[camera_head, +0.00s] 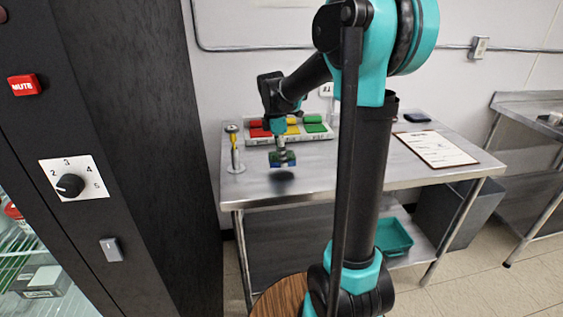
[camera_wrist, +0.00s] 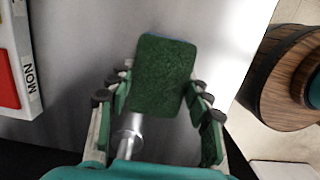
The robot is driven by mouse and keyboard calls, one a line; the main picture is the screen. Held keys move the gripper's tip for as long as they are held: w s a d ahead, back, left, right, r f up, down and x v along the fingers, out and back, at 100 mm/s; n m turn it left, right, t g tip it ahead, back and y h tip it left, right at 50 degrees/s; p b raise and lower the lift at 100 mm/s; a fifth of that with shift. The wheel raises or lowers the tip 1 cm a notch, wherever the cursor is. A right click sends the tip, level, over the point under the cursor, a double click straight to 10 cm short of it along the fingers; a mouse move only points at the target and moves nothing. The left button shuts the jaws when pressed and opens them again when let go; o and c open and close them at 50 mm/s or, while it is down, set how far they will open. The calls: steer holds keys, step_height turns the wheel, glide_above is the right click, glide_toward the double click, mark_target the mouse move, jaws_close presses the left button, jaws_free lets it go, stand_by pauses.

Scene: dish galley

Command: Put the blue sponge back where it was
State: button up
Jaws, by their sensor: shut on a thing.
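My gripper (camera_head: 281,152) is shut on the blue sponge (camera_head: 283,160) and holds it above the steel table (camera_head: 310,178), with a shadow below. In the wrist view the sponge's dark green scouring face (camera_wrist: 165,75) shows between the fingers (camera_wrist: 155,98), with a thin blue edge at its top. A white tray (camera_head: 318,136) stands at the back of the table, behind the gripper. It holds a red sponge (camera_head: 258,130), a yellow one (camera_head: 292,128) and a green one (camera_head: 314,125). My arm hides part of the tray.
A metal stand with a yellow part (camera_head: 235,155) is left of the gripper. A clipboard (camera_head: 437,148) and a dark item (camera_head: 417,117) lie on the table's right side. A dark cabinet (camera_head: 130,120) borders the left. The table front is clear.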

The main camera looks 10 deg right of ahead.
mark_target(277, 155)
steer(key=shift+f, duration=1.3)
steer(key=shift+f, duration=0.15)
steer(key=o, duration=1.1)
steer(key=r, duration=0.4)
steer(key=a+r, duration=0.1)
steer(key=r, duration=0.7)
steer(key=shift+a+r, duration=0.1)
steer(key=shift+a, duration=0.15)
